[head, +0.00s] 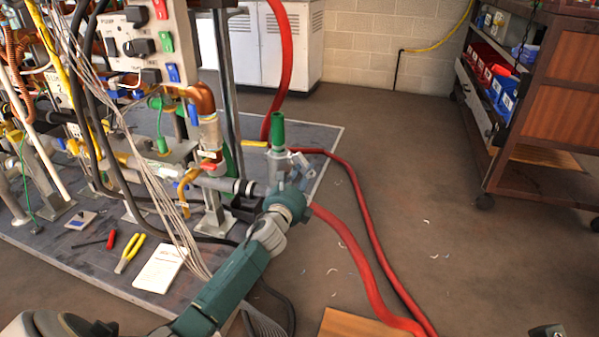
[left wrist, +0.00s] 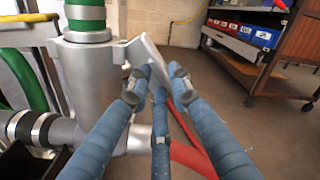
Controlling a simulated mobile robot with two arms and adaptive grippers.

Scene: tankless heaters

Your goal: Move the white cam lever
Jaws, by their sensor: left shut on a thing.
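The white cam lever (left wrist: 152,58) sticks out from the side of a grey metal coupling (left wrist: 92,82) in the left wrist view. The coupling also shows in the head view (head: 277,165), with a green hose end on top. My left gripper (left wrist: 155,84) is shut on the lever, with its blue padded fingers on both sides of it. In the head view my left gripper (head: 296,180) reaches the coupling from below, and its fingers and the lever are small and partly hidden there.
Red hoses (head: 345,235) run over the floor right of the coupling. Pipework and a grey control panel (head: 128,60) stand at the left. Yellow pliers (head: 129,252) and a white booklet (head: 160,268) lie on the base plate. A wooden cart (head: 560,115) stands at the right; floor between is mostly clear.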

